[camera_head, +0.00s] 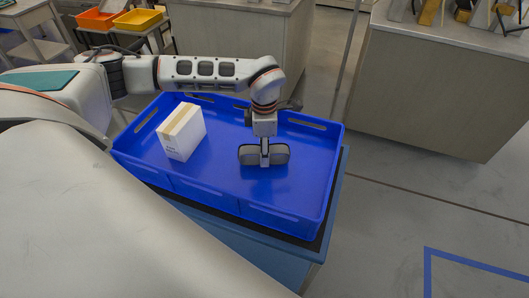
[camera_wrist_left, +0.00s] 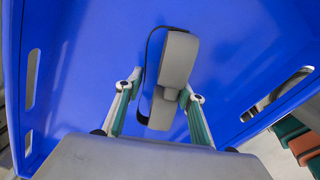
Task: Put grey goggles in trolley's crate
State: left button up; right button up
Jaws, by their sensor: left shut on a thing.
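The grey goggles (camera_head: 278,155) are inside the blue crate (camera_head: 325,195), in its right half, at or just above the floor. The crate sits on the blue-edged trolley (camera_head: 292,265). My left gripper (camera_head: 264,158) reaches down into the crate and is shut on the goggles. In the left wrist view, the grey goggles (camera_wrist_left: 179,62) are between the two fingers of my left gripper (camera_wrist_left: 163,98), with the crate floor behind them. I cannot tell whether the goggles touch the floor. My right gripper is not in view.
A white box with a tan strip (camera_head: 182,135) stands in the left half of the crate. Orange (camera_head: 98,18) and yellow (camera_head: 138,19) bins stand on a small table at the back left. A grey cabinet (camera_head: 430,90) is at the right, with clear floor before it.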

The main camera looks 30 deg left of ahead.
pick_arm(q)
jog(key=shift+f, duration=0.35)
jog(key=shift+f, duration=0.15)
jog(key=o, duration=1.1)
notch_tip(320, 180, up, 12)
jog(key=shift+r+p, duration=0.15)
jog(key=shift+p, duration=0.35)
jog(key=shift+s, duration=0.1)
